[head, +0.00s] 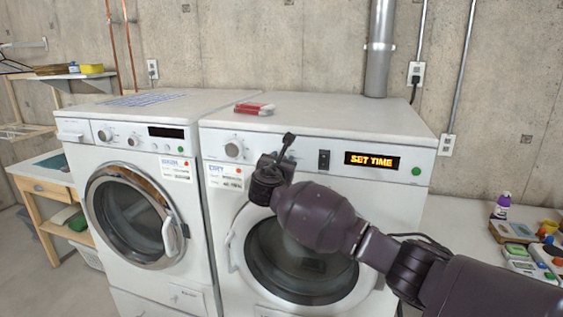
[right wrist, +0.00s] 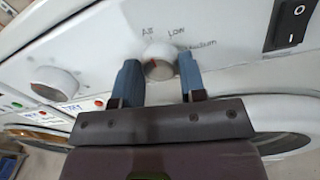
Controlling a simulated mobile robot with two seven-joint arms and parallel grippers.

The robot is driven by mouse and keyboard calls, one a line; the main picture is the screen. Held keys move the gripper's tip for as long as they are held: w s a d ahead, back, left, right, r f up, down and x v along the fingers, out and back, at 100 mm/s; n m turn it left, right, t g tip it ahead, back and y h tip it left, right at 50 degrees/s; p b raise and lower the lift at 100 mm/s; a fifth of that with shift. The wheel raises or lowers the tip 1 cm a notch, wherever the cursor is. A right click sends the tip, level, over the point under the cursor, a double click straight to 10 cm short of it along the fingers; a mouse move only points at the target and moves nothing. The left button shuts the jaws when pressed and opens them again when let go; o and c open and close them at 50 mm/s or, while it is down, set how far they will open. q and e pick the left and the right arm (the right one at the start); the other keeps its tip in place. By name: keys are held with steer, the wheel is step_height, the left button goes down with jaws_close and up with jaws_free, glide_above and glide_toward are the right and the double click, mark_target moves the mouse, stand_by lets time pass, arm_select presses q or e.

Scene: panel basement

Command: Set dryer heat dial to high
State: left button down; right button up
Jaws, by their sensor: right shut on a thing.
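The dryer (head: 330,130) is the white machine on the right, with an orange "SET TIME" display (head: 375,160). Its heat dial (right wrist: 160,61) shows in the right wrist view, a white round knob with handwritten labels around it; I read "Air", "Low" and what looks like "Medium". A label for high is not visible. My right gripper (head: 270,163) is at the panel, its two blue-grey fingers on either side of the heat dial and shut on it. In the head view the gripper hides this dial. My left gripper is out of view.
Another dial (head: 233,149) is left of the gripper, and a black rocker switch (head: 324,159) is right of it. A washer (head: 130,190) stands close on the left. A cluttered table (head: 520,235) is at right.

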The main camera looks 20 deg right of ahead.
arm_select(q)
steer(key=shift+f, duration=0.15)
arm_select(e)
steer(key=shift+m, duration=0.3)
arm_select(q)
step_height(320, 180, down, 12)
steer(key=b, duration=1.3)
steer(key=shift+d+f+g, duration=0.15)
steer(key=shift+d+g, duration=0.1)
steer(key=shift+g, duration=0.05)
arm_select(e)
steer(key=shift+w+a+f+m+g+h, duration=0.15)
steer(key=shift+m+h, duration=0.2)
steer(key=shift+m, duration=4.2)
steer(key=shift+s+d+f+m+g+h, duration=0.1)
steer(key=shift+m+g+h, duration=0.15)
steer(key=shift+m, duration=4.35)
steer(key=shift+w+a+f+m+g+h, duration=0.1)
steer(key=shift+m+h, duration=0.3)
steer(key=shift+m, duration=4.15)
steer(key=shift+r, duration=0.1)
